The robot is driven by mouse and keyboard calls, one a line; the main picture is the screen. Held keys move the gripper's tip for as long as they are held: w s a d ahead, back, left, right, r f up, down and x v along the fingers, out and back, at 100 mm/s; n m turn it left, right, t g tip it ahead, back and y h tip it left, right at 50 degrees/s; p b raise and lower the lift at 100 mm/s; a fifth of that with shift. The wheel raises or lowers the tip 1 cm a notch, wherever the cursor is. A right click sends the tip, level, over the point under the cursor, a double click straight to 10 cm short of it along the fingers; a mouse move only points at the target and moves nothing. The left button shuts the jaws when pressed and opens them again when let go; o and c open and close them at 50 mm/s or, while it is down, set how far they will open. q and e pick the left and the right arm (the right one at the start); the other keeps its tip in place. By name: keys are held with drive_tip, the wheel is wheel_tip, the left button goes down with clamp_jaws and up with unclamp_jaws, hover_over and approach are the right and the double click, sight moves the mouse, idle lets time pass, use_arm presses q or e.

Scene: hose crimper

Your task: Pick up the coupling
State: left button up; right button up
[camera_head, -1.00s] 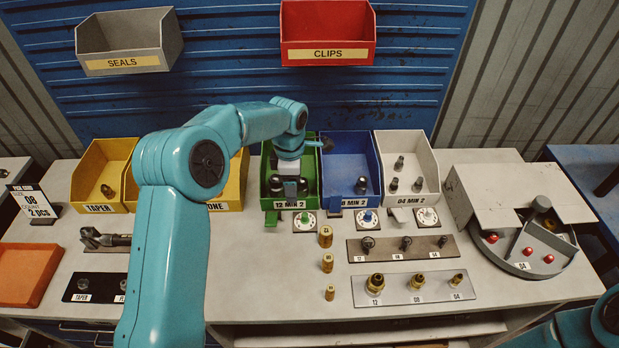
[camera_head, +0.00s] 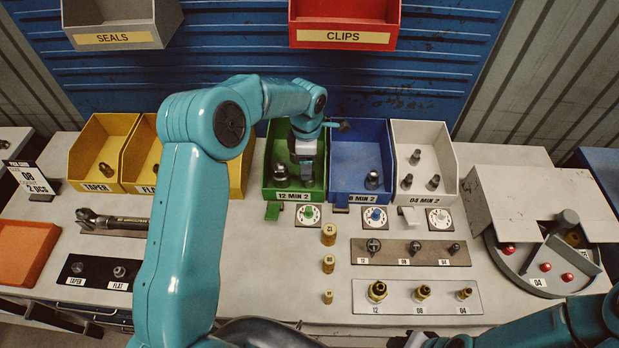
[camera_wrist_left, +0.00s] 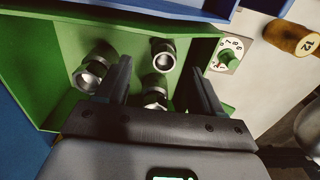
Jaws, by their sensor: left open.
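Metal couplings lie in the green bin (camera_head: 321,165) labelled "12 MIN 2"; one (camera_head: 280,174) shows left of my left gripper in the head view. My left gripper (camera_head: 307,178) points down into this bin, open. In the left wrist view its fingers (camera_wrist_left: 163,80) straddle a coupling (camera_wrist_left: 155,92), partly hidden by the gripper's body. A second coupling (camera_wrist_left: 90,74) lies outside the left finger. A third (camera_wrist_left: 162,53) lies beyond the fingertips, near the bin wall. My right arm shows at the bottom right of the head view; its gripper is out of frame.
A blue bin (camera_head: 358,150) and a white bin (camera_head: 425,140) stand right of the green one, yellow bins (camera_head: 133,187) left. A dial (camera_head: 308,215) sits in front. Brass pieces (camera_head: 328,235) and fitting racks (camera_head: 415,308) occupy the bench front.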

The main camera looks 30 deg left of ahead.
use_arm(q)
drive_tip(key=shift+s+d+f, duration=0.2)
drive_tip(key=shift+d, duration=0.05)
drive_tip(key=shift+f, duration=0.2)
drive_tip(key=f, duration=0.1)
drive_tip(key=f+b, duration=0.1)
drive_tip(key=f, duration=0.2)
drive_tip(key=shift+a+f, duration=0.2)
drive_tip(key=shift+a, duration=0.05)
drive_tip(key=shift+d+f, duration=0.15)
drive_tip(key=shift+f, duration=0.15)
drive_tip(key=shift+d+r, duration=0.1)
drive_tip(key=shift+a, duration=0.2)
drive_tip(key=c, duration=1.2)
drive_tip(key=shift+d, duration=0.2)
